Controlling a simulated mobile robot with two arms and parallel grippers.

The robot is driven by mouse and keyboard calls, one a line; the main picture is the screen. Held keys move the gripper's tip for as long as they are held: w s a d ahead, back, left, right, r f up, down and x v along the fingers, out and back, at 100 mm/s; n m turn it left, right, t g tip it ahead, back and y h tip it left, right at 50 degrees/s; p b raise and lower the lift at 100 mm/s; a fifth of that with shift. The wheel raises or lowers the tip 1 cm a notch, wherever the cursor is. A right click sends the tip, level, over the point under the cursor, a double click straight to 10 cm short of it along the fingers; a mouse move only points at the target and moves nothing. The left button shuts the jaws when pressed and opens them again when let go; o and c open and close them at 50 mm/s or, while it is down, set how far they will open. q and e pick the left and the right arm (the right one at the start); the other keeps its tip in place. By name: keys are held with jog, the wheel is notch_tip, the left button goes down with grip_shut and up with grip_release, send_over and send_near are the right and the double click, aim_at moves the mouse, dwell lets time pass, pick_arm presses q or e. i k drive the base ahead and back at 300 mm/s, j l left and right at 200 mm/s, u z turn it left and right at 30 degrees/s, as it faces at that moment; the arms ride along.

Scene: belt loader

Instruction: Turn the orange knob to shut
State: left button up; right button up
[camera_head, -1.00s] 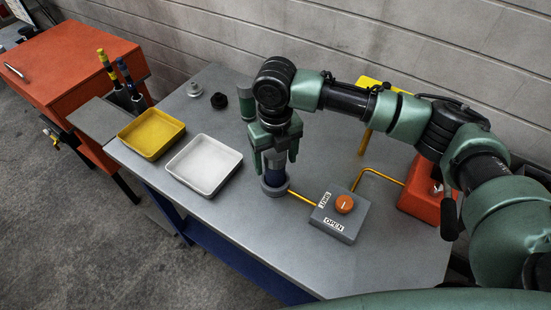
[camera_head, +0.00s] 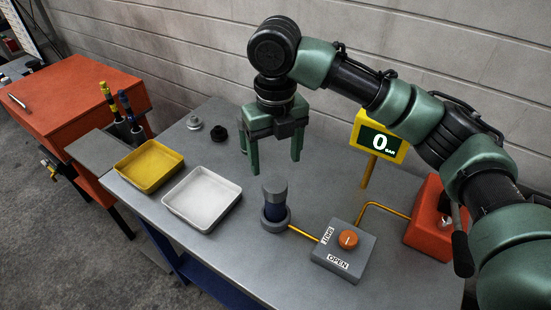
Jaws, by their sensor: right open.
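The orange knob (camera_head: 348,239) sits on top of a grey valve box (camera_head: 340,268) at the front right of the bench. The box carries a SHUT label on its left side and an OPEN label at its front. The white mark on the knob is small, and I cannot tell for sure which label it points to. My right gripper (camera_head: 276,168) is open and empty, pointing down, above and behind a dark blue cylinder (camera_head: 274,206) in a grey ring base. It is to the left of the knob and apart from it. My left gripper is not in view.
A yellow gauge (camera_head: 391,152) reads 0 bar. Orange pipes join the cylinder's base, the valve box and a red box (camera_head: 418,222). A white tray (camera_head: 188,215) and a yellow tray (camera_head: 128,180) lie at the left, with two small parts behind. Clear bench lies in front.

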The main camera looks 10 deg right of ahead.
aim_at(348, 239)
jog(key=k+j, duration=0.15)
jog(key=k, duration=0.35)
jog(key=k+j, duration=0.15)
jog(key=k, duration=0.35)
jog(key=k+j, duration=0.15)
jog(key=k, duration=0.3)
